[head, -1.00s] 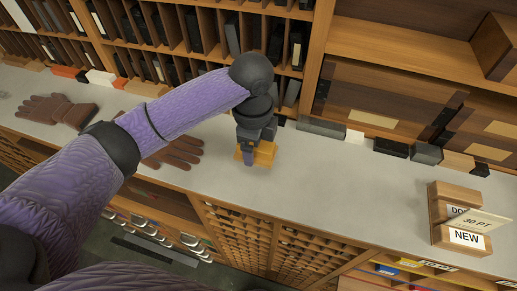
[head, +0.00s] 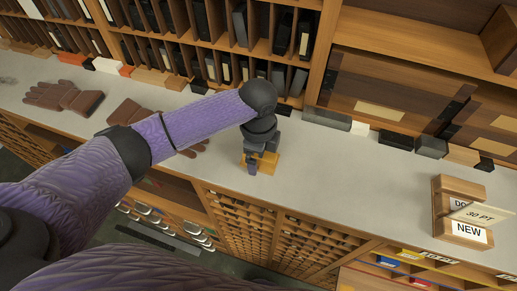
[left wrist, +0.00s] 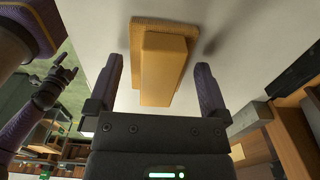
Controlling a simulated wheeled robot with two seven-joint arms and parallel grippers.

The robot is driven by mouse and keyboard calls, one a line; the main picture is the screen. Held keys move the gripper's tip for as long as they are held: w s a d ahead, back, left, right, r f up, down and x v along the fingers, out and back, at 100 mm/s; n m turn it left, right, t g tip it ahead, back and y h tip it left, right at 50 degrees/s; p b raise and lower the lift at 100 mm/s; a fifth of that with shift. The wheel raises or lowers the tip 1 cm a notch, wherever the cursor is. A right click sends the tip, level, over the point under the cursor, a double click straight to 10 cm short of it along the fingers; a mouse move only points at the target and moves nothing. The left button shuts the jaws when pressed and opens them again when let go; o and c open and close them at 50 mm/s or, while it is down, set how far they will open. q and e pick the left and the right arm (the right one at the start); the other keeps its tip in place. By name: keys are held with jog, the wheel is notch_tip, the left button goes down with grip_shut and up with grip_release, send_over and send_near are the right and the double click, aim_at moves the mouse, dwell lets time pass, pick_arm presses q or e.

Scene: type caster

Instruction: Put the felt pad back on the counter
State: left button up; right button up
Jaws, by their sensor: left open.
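The felt pad (head: 268,162) shows as a small yellow-orange block at the front part of the grey counter (head: 330,170), partly hidden by my left gripper (head: 257,163). In the left wrist view the pad (left wrist: 164,66) is a smooth block on a wider ribbed base, against the pale counter top. My left gripper (left wrist: 158,80) is open, with one finger on each side of the block's near end and visible gaps. Contact of the base with the counter is hard to judge. A dark forked shape at the left of that view seems to be my right gripper (left wrist: 54,82); its opening is unclear.
Brown gloves (head: 65,98) lie on the counter at left, partly behind my arm. A wooden card holder (head: 460,210) stands at right. Small blocks (head: 327,118) line the counter's back, below slotted shelves. The counter between pad and card holder is clear.

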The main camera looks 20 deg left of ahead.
pick_arm(q)
notch_tip(320, 180, up, 12)
jog(key=shift+r, duration=0.2)
jog(key=shift+f, duration=0.1)
